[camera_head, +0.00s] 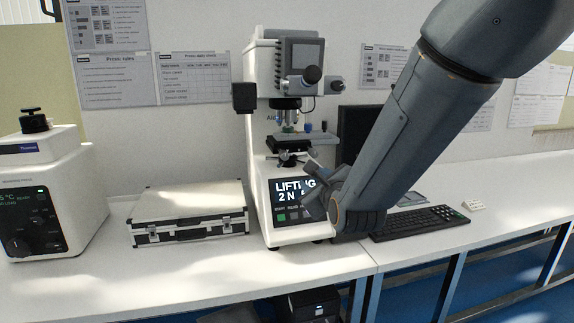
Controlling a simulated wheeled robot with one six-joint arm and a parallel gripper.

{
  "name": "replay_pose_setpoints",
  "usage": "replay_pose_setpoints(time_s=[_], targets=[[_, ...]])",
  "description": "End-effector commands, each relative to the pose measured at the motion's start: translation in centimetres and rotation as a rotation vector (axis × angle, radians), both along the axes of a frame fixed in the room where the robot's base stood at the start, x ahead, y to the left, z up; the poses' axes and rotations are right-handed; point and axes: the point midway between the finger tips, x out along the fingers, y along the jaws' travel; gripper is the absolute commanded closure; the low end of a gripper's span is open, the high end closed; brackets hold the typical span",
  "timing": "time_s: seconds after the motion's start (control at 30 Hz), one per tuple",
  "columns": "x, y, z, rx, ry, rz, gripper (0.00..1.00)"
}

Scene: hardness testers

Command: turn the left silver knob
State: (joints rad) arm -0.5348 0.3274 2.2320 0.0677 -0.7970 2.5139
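A white hardness tester (258,150) stands on the bench at centre, with a lit screen (284,192) showing "LIFTING" and a second, partly covered line. Its stage (287,146) sits under the objective turret, with small dark and silver parts around it. I cannot make out for certain which small part is the left silver knob. My arm comes down from the upper right. My gripper (322,192) is in front of the tester's lower right side and overlaps the screen's right edge. Its fingers are seen at an angle, and their opening is unclear. No contact with a knob is visible.
A silver case (190,205) lies left of the tester, and another white instrument (40,190) with a black dial stands at far left. A dark monitor (356,130) and a keyboard (420,222) are at right, partly behind my arm. The bench front is clear.

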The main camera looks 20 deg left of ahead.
Motion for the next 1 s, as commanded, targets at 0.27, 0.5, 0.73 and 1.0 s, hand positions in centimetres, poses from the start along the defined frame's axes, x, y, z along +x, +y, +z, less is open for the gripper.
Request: replay_pose_setpoints(time_s=[0.27,0.5,0.73,1.0], targets=[[-0.4,5.2,2.7,0.396,0.024,0.023,0.62],[1.1,6.6,3.2,0.439,0.029,0.027,0.62],[4.1,8.4,3.2,0.437,0.028,0.026,0.62],[6.1,9.6,3.1,0.435,0.029,0.025,0.62]])
